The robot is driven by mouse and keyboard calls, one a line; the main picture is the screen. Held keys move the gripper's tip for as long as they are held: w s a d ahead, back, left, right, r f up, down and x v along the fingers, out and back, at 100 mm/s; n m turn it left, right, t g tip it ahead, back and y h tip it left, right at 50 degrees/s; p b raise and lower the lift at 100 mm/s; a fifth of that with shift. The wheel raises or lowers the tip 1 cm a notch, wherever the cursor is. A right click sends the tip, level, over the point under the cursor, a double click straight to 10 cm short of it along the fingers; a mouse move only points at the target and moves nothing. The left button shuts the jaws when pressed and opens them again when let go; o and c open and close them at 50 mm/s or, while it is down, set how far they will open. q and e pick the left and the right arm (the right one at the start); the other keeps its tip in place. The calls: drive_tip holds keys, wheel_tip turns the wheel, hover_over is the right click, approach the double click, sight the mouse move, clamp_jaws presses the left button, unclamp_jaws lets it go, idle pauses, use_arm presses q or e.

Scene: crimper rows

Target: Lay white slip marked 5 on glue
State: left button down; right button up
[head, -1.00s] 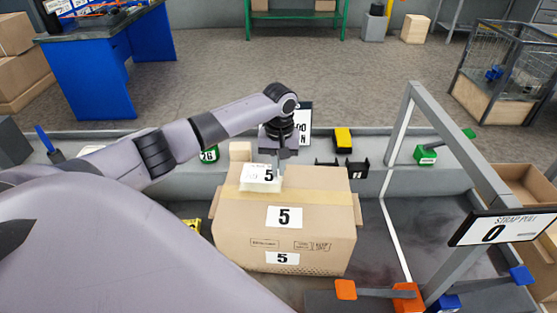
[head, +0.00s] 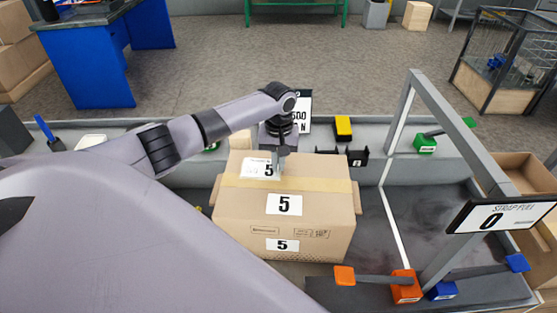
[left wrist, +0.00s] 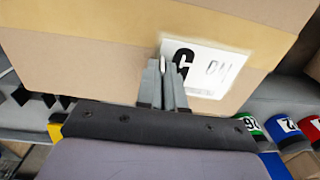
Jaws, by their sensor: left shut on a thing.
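The white slip marked 5 (head: 257,168) is at the far part of the cardboard box's top, left of the middle. My left gripper (head: 279,172) is shut on the slip's right edge. In the left wrist view the slip (left wrist: 215,65) lies along the box top, with the closed fingers (left wrist: 163,85) at its edge; I cannot tell whether it touches the box fully. The cardboard box (head: 240,208) has tan tape across its top and other labels marked 5. No glue can be made out; it may be hidden under the slip. My right gripper is not in view.
A grey strap frame (head: 448,139) with a sign reading 0 stands right of the box. Orange (head: 406,288) and blue (head: 442,290) blocks sit at its foot. A black holder (head: 343,153) and a yellow block (head: 343,127) stand behind the box.

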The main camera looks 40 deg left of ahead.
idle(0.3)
use_arm(q)
drive_tip(key=c, duration=1.2)
unclamp_jaws()
drive_tip(key=shift+r, duration=0.15)
wheel_tip(320, 180, up, 7)
